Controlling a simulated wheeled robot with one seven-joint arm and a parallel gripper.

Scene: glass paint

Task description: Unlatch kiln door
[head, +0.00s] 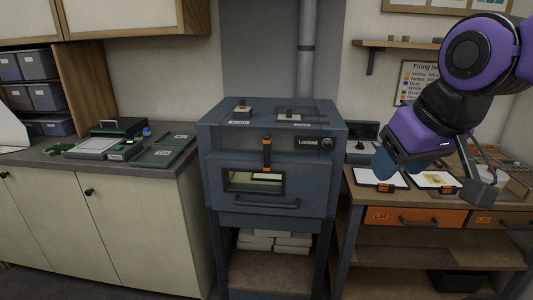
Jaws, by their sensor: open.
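The kiln (218,150) is a dark blue-grey metal box on a stand in the middle of the head view. Its front door has a small window (254,181) and a dark bar handle (268,205) below it. An upright black and orange latch (267,153) sits above the window, across the top of the door. A panel (308,142) to its right reads "Locked". The door looks shut. My gripper (480,172) is at the right, over the side bench, well apart from the latch. It is open; its fingers are small and partly hidden by my arm.
Two small switch-like pieces (242,110) (290,114) sit on the kiln top. The left counter (45,158) holds trays and a green board (162,151). The right bench (354,184) holds framed panels (380,180) and a white cup. The space before the kiln is clear.

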